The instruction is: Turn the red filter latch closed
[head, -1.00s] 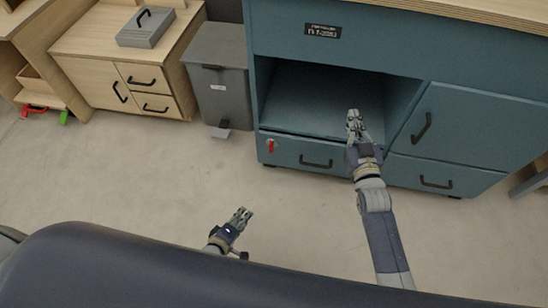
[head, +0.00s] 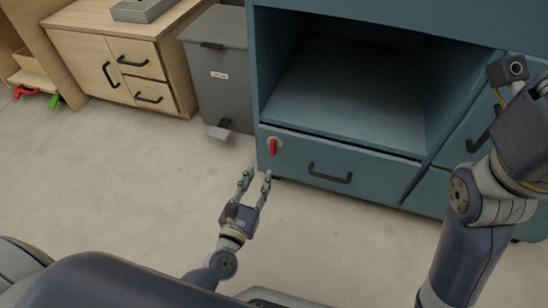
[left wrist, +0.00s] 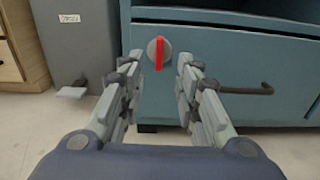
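The red filter latch (head: 273,147) is on the upper left corner of the low drawer front (head: 310,163) of the blue cabinet. In the left wrist view the latch (left wrist: 160,52) is a red bar standing upright on a round grey disc. My left gripper (head: 259,171) is open and empty, just below and short of the latch. In the left wrist view its fingers (left wrist: 157,72) stand either side of the latch's line, apart from it. My right arm is at the right of the head view; its fingers are not seen.
An open cubby (head: 345,95) is above the drawer. A black drawer handle (head: 330,174) is right of the latch. A grey pedal bin (head: 218,80) stands left of the cabinet, with a wooden cabinet (head: 110,60) beyond. The floor in front is clear.

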